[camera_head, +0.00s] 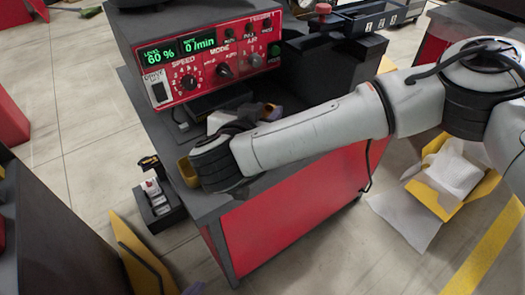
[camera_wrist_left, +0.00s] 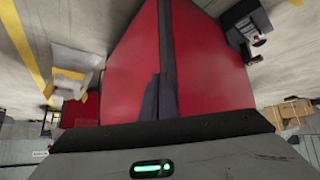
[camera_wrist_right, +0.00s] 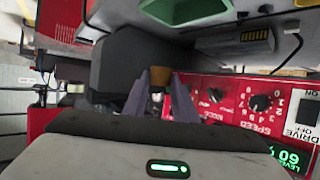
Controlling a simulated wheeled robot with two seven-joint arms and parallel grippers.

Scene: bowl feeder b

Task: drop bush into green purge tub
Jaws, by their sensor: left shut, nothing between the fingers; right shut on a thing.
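In the right wrist view a small orange-brown bush (camera_wrist_right: 160,75) sits between the fingertips of my right gripper (camera_wrist_right: 159,85), which is shut on it. The green purge tub (camera_wrist_right: 185,11) shows at the top edge of that view, apart from the bush and cut off by the frame. I cannot make out the tub in the head view, where my right arm crosses the bench and covers part of its top. My left gripper (camera_wrist_left: 159,98) is shut and empty in the left wrist view, in front of a red cabinet side.
The feeder control box (camera_head: 215,60) with red panel stands at the back of the bench (camera_head: 285,215). A small mustard-coloured container (camera_head: 187,172) is at the bench's left edge. A black caddy (camera_head: 160,210) is left of the bench. A yellow box (camera_head: 450,180) lies on the floor right.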

